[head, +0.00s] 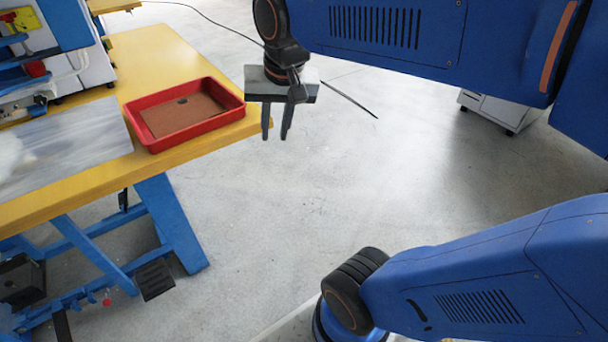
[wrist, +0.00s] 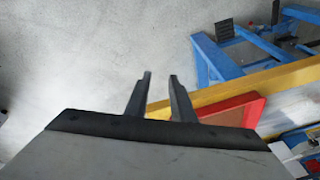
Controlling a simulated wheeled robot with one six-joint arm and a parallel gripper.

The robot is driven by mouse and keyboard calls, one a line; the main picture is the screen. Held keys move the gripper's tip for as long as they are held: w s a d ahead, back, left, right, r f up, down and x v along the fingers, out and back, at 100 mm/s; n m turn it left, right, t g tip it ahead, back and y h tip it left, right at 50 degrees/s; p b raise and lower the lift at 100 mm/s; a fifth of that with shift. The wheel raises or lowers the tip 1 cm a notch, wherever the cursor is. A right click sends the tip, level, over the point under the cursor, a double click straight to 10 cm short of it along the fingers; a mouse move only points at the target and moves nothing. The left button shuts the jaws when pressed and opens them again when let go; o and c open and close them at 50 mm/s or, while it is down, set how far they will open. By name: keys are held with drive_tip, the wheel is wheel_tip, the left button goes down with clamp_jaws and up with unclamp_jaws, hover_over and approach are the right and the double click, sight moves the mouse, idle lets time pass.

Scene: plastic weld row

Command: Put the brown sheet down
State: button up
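The brown sheet (head: 180,118) lies flat inside a red tray (head: 157,146) on the yellow table. A small dark spot or hole shows near its far edge. My gripper (head: 276,136) is to the right of the tray, just past the table's edge, with its fingers pointing down. In the wrist view my gripper (wrist: 160,76) has its two fingers apart with nothing between them. The sheet shows partly in the wrist view (wrist: 222,138), cut off by the tray wall (wrist: 235,108) and my gripper body.
The yellow table (head: 85,192) stands on blue legs (head: 172,220). A grey panel (head: 70,155) lies left of the tray, and a blue-and-white machine (head: 85,65) stands behind it. A white cabinet (head: 498,110) stands at the far right. The grey floor between is clear except for a thin cable.

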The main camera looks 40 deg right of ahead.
drive_tip(key=s+d+f+n+t, duration=0.1)
drive_tip(key=s+f+n, duration=0.4)
drive_tip(key=s+f, duration=0.2)
drive_tip(key=shift+s+f, duration=0.4)
drive_tip(key=shift+s, duration=0.65)
